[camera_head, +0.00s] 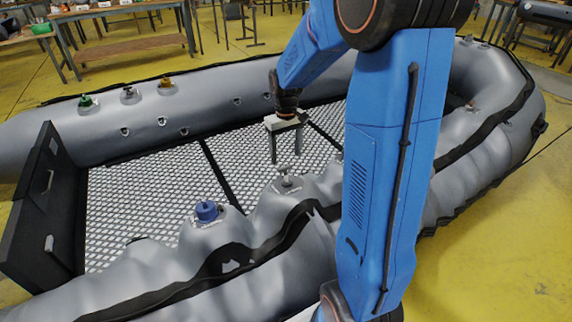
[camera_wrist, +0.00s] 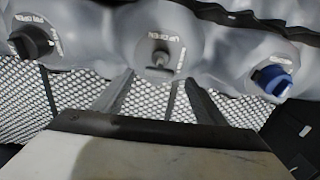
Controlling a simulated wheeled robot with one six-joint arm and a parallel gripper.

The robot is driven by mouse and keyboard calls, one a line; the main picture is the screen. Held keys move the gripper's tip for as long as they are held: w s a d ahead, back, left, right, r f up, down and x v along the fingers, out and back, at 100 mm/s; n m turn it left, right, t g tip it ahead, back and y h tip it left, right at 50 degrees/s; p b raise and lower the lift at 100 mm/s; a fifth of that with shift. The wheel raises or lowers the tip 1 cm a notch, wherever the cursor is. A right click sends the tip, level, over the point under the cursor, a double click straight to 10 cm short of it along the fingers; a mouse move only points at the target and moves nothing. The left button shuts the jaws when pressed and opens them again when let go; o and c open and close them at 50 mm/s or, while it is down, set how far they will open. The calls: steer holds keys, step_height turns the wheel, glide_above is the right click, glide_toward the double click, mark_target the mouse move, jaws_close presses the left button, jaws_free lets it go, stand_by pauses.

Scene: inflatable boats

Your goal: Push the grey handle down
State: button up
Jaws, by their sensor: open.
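The grey handle (camera_head: 286,178) sits on the near tube of the grey inflatable boat (camera_head: 262,215), between other handles. In the wrist view the grey handle (camera_wrist: 159,58) stands upright in a round grey fitting with white lettering around it. My gripper (camera_head: 287,160) is open and empty, pointing down just above the handle and slightly to its far side. In the wrist view my gripper (camera_wrist: 157,82) shows its two fingers spread, with the handle between and beyond their tips. A gap between fingers and handle seems small, but contact cannot be told.
A blue handle (camera_head: 207,211) stands left of the grey one; a black handle (camera_wrist: 32,42) is on its other side. Green (camera_head: 87,101) and orange (camera_head: 166,82) handles stand on the far tube. The mesh floor (camera_head: 150,190) is clear. A workbench (camera_head: 120,40) stands behind.

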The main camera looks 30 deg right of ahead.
mark_target(286, 168)
steer(key=shift+f, duration=2.7)
